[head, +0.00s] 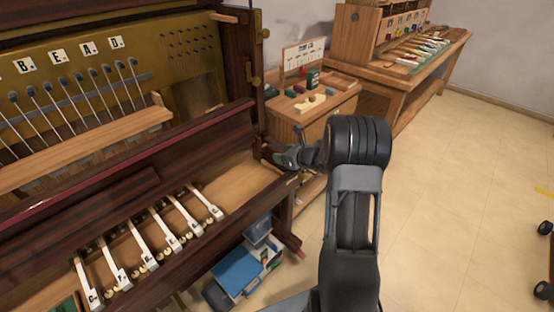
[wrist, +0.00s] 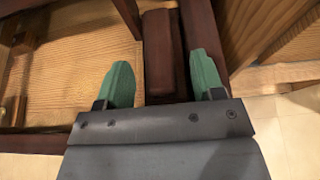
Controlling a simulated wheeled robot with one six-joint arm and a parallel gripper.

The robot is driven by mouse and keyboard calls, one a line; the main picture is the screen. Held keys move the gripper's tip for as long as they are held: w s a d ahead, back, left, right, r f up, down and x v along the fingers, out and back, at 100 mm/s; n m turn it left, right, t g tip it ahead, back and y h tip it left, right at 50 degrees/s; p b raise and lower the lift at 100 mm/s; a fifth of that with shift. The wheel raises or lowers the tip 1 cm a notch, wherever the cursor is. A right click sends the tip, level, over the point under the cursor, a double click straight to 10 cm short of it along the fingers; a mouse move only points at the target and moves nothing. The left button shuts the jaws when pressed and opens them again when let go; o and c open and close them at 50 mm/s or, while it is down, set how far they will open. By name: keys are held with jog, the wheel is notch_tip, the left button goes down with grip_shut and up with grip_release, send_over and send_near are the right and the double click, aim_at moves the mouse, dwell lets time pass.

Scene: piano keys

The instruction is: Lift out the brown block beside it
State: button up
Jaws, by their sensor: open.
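The brown block (wrist: 163,40) is a reddish-brown upright piece at the right end of the piano's key bed, seen in the wrist view. It sits close beside the piano's dark wooden end piece (wrist: 200,25). My gripper (wrist: 161,62) is open, with one green finger on each side of the block; I cannot tell whether either finger touches it.
Several lettered white keys (head: 143,247) lie in the key bed, with bare wood (head: 240,184) between them and my gripper. A small cabinet (head: 313,120) with small blocks stands behind. A workbench (head: 420,75) is at the back right. Blue boxes (head: 238,270) lie below.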

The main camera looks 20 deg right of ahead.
jog(key=c, duration=1.1)
jog(key=shift+c, duration=0.2)
jog(key=shift+r, duration=0.1)
